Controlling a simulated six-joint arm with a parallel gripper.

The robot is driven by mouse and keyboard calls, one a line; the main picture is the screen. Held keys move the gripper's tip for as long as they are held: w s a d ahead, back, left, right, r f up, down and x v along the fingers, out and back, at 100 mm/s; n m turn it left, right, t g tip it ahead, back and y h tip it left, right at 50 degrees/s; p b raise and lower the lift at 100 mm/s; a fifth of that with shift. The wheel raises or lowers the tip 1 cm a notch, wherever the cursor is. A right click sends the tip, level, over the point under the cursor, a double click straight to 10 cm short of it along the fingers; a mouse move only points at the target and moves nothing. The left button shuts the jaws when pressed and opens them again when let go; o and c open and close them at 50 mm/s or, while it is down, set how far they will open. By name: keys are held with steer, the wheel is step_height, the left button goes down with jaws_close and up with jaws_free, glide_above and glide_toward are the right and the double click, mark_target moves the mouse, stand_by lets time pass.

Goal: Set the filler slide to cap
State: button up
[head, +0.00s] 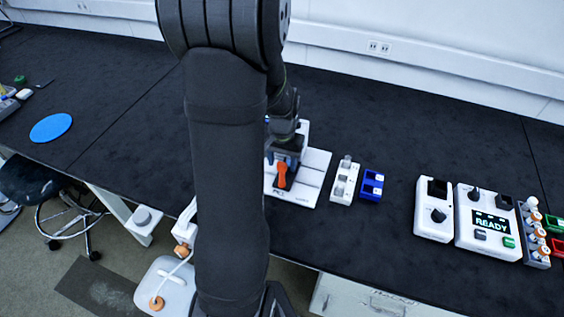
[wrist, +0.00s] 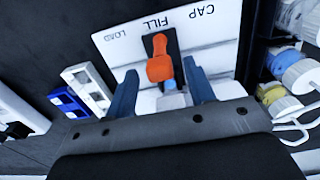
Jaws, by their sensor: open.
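The filler is a white plate (head: 313,172) on the black bench, partly hidden by my arm in the head view. In the wrist view the filler plate (wrist: 215,40) carries the labels LOAD, FILL and CAP in a row. The slide has an orange handle (wrist: 159,68) on a black base, lined up with the FILL label; the orange handle (head: 282,174) also shows in the head view. My gripper (wrist: 162,72) is open, with one blue finger on each side of the handle. Whether the fingers touch it I cannot tell. My gripper (head: 286,150) is partly hidden in the head view.
Right of the filler stand a white block (head: 344,181) and a blue rack (head: 371,186). Further right are a white device with a knob (head: 436,208), a device reading READY (head: 488,222) and a vial rack (head: 535,235). A blue disc (head: 51,127) lies far left.

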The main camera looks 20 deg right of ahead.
steer(key=shift+f, duration=0.45)
jaws_close()
steer(key=w+a, duration=0.5)
steer(key=shift+w+a, duration=0.25)
steer(key=shift+w, duration=0.05)
jaws_free()
steer(key=shift+w+a, duration=0.1)
